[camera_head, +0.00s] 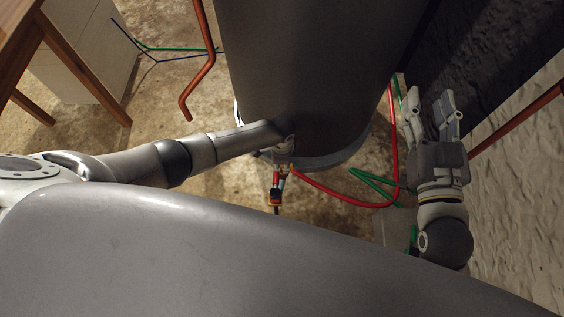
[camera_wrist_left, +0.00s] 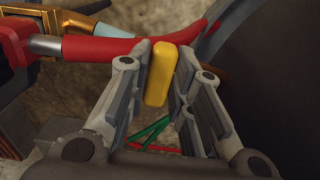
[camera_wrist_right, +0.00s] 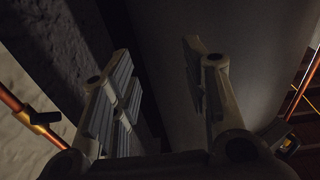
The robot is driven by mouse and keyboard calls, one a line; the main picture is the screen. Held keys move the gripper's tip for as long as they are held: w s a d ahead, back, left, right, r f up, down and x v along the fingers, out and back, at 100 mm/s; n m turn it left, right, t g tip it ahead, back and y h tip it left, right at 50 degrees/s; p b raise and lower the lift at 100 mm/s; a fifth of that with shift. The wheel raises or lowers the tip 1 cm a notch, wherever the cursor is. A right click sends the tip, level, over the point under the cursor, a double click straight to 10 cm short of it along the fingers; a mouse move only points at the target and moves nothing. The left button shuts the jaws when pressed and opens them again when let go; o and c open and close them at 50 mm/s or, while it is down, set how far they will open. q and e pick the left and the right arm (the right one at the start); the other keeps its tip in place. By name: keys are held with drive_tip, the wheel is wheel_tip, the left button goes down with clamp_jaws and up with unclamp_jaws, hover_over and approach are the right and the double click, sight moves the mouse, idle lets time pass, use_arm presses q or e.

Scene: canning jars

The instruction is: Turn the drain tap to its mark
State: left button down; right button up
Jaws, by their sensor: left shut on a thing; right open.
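The drain tap shows in the left wrist view as a yellow handle (camera_wrist_left: 161,74) beside a red hose (camera_wrist_left: 110,48). My left gripper (camera_wrist_left: 163,90) has its two fingers on either side of this handle and is shut on it. In the head view my left gripper (camera_head: 283,152) is low at the front of the large grey tank (camera_head: 310,60), and the handle cannot be made out there. I cannot pick out the mark in any view. My right gripper (camera_head: 432,108) is open and empty, to the right of the tank; its parted fingers show in the right wrist view (camera_wrist_right: 160,75).
The red hose (camera_head: 340,197) curves from below the tank towards the right, crossing a green hose (camera_head: 372,183). A copper pipe (camera_head: 205,70) hangs at the left, near a wooden table (camera_head: 85,75). A rough wall (camera_head: 515,190) borders the right.

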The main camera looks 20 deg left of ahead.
use_arm(q)
drive_tip(key=shift+m, duration=1.1)
drive_tip(key=c, duration=1.3)
unclamp_jaws()
drive_tip(key=shift+r, duration=0.1)
wheel_tip(320, 180, up, 12)
